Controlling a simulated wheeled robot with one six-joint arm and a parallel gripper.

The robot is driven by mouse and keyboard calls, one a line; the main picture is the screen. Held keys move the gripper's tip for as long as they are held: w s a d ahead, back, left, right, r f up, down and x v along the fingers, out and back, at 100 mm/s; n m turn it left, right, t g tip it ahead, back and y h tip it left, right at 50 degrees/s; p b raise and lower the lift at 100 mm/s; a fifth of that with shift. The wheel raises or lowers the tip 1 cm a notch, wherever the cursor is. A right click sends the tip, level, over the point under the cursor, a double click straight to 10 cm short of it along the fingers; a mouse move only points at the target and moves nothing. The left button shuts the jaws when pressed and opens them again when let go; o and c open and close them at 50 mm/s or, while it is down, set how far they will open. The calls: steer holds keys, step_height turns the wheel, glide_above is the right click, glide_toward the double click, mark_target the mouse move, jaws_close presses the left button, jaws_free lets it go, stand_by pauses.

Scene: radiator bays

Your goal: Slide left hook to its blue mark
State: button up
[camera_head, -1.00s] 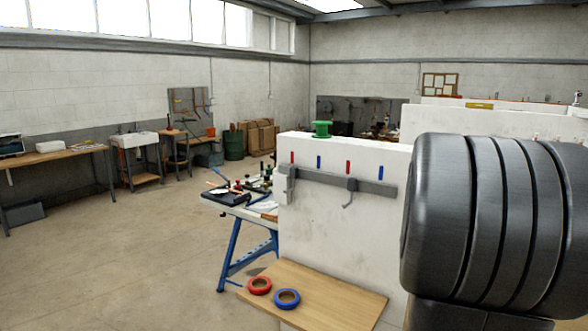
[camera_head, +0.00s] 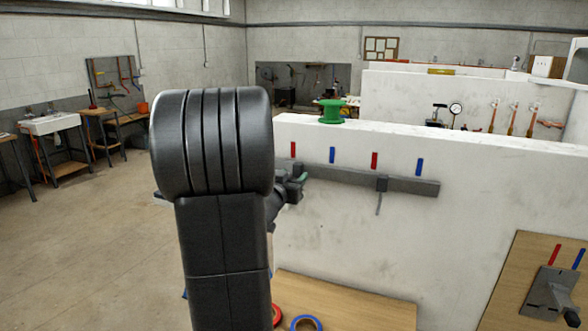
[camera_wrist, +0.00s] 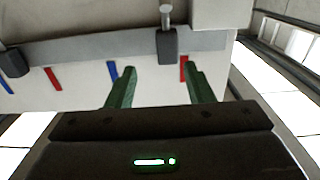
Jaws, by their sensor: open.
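The grey rail (camera_head: 345,177) runs along the white wall, with red and blue marks above it. In the head view my gripper (camera_head: 303,179) is at the rail's left end, and the left hook is hidden behind it. In the wrist view, which is upside down, the left hook (camera_wrist: 168,45) is on the rail near a red mark (camera_wrist: 183,68). My gripper (camera_wrist: 160,69) is open, its green fingers apart, with the hook between them in the picture; contact cannot be told. The left hook's blue mark (camera_wrist: 113,70) is beside the left finger; it also shows in the head view (camera_head: 332,155).
The right hook (camera_head: 381,184) hangs farther right on the rail, near the second red mark (camera_head: 375,160). A green spool (camera_head: 332,111) stands on the wall top. Tape rolls (camera_head: 306,323) lie on a wooden board (camera_head: 350,302) below. A bracket panel (camera_head: 535,285) is at right.

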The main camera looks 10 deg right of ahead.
mark_target(297, 168)
steer(key=w, duration=0.2)
steer(key=w+d, duration=0.1)
steer(key=shift+w+d+p, duration=0.1)
steer(key=shift+w+p, duration=0.2)
steer(key=shift+w, duration=0.05)
steer(key=shift+w+d, duration=0.3)
steer(key=shift+w, duration=0.05)
jaws_close()
